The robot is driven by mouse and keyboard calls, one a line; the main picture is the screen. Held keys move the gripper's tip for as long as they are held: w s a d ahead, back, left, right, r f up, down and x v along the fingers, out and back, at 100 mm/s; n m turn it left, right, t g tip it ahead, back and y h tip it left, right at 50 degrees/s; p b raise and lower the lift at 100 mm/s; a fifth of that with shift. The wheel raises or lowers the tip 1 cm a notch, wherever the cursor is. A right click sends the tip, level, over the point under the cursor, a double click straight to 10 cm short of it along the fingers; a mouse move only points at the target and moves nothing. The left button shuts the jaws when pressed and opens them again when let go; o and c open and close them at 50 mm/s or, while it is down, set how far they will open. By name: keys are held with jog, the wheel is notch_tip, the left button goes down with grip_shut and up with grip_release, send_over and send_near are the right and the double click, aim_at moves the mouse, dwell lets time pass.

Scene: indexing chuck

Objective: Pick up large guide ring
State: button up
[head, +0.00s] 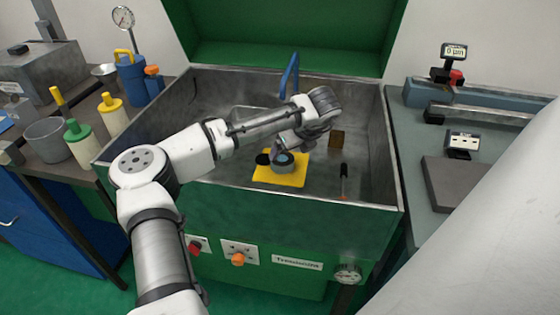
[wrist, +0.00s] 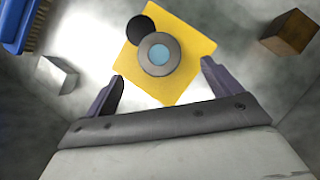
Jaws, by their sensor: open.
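A grey ring (wrist: 145,61) with a light blue centre, which looks like the large guide ring, lies on a yellow sheet (wrist: 187,37). The ring also shows in the head view (head: 284,169) on the floor of the metal tub. A black disc (wrist: 138,34) lies beside the ring, close to its upper left side in the wrist view. My gripper (wrist: 162,70) is open and empty. Its fingers point toward the ring and show on either side just below it. I cannot tell the height gap.
The tub walls (head: 375,125) surround the work area. Inside are a blue brush (wrist: 18,25), a grey block (wrist: 60,75), a brown block (wrist: 288,33) and a red-tipped black tool (head: 344,180). Benches with bottles and gauges flank the tub.

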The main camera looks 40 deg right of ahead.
aim_at(282, 157)
jog(key=p+x, duration=0.1)
jog(key=x, duration=0.7)
jog(key=shift+w+a+f, duration=0.1)
jog(key=shift+f, duration=0.05)
jog(key=c, duration=1.9)
jog(key=shift+r, duration=0.25)
